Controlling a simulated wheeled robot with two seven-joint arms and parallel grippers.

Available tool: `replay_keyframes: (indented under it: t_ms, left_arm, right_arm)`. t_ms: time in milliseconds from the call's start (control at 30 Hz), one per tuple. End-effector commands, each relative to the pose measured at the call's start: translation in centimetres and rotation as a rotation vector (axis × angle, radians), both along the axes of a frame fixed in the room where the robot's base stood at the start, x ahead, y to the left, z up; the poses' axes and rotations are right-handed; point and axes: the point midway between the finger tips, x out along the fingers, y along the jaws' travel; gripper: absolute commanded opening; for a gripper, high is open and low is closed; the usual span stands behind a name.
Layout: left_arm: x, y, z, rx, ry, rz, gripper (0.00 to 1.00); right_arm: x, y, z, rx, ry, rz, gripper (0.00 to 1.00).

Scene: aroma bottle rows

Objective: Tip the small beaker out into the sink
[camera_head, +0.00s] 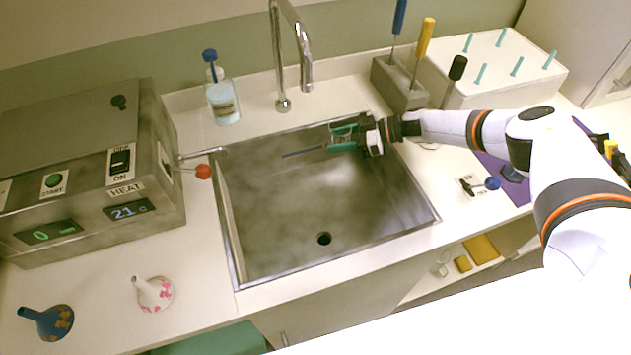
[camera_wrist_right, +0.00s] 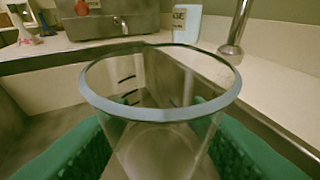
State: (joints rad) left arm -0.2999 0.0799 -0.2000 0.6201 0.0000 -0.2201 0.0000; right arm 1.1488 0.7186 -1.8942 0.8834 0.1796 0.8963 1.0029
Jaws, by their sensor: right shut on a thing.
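My right gripper (camera_head: 338,137) reaches in from the right over the back right part of the steel sink (camera_head: 270,215). Its green fingers are shut on the small clear glass beaker (camera_wrist_right: 150,135), one finger on each side. In the right wrist view the beaker's round rim (camera_wrist_right: 100,97) faces up and looks about level, with dark marks on the glass. No liquid can be made out in it for sure. In the head view the fingers largely hide the beaker. My left gripper is in neither view.
A tall faucet (camera_head: 306,70) and a labelled bottle (camera_head: 223,102) stand behind the sink. A grey heater box (camera_head: 90,165) with a red-knobbed lever (camera_head: 203,171) is at left. A block with screwdrivers (camera_head: 398,85) is at right. The drain (camera_head: 324,238) is clear.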

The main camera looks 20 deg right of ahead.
Motion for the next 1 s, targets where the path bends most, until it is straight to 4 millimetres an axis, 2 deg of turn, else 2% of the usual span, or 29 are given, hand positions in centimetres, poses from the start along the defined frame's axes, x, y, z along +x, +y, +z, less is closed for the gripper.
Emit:
replay_keyframes:
  t_ms: [500,1000]
  left_arm:
    - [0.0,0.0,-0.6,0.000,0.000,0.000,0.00]
    - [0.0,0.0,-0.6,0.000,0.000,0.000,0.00]
  right_arm:
    - [2.4,-2.4,3.3,-0.001,-0.001,-0.001,0.21]
    - [2.4,-2.5,3.5,0.000,0.000,0.000,0.21]
